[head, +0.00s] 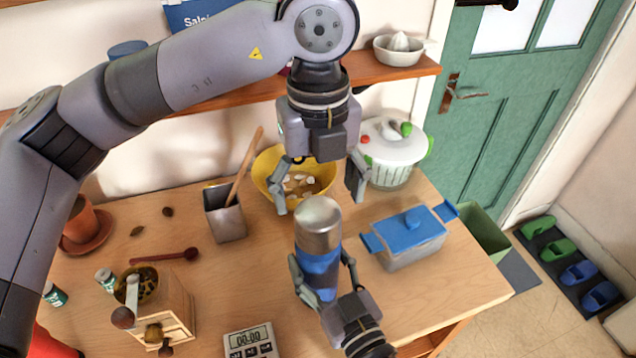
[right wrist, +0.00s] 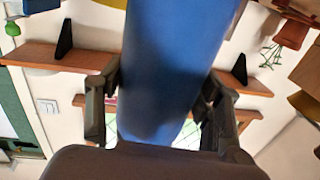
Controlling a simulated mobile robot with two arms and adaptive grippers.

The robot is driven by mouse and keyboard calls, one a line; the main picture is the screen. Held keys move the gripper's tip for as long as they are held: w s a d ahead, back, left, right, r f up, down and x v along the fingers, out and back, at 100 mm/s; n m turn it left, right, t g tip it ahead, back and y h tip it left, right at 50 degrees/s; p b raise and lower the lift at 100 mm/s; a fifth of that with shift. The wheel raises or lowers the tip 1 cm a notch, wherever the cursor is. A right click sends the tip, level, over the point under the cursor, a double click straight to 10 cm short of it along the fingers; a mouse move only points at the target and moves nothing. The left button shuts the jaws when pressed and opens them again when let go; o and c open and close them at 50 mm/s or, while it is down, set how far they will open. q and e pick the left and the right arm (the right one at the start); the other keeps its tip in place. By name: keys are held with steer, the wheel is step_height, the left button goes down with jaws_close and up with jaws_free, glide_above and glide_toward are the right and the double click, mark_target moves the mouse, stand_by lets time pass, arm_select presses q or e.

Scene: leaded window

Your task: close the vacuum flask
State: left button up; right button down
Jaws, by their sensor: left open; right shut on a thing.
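The vacuum flask (head: 319,268) has a blue body and a silver metal top (head: 318,222). It stands roughly upright near the middle of the table in the head view. My right gripper (head: 321,264) is shut on the blue body, one finger on each side. The right wrist view shows the blue body (right wrist: 180,60) between the fingers. My left gripper (head: 319,200) is open, pointing down, with its fingertips apart near the silver top. I cannot tell whether the silver top is a separate lid or how it is seated.
A yellow bowl (head: 264,170) and a white salad spinner (head: 390,160) stand behind the flask. A blue-lidded box (head: 410,245) is close on the right. A utensil pot (head: 224,215), coffee grinder (head: 175,305) and timer (head: 251,342) stand left and in front.

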mark_target(318, 215)
arm_select(q)
step_height(318, 215, down, 7)
steer(key=shift+f, duration=0.15)
steer(key=shift+c, duration=0.2)
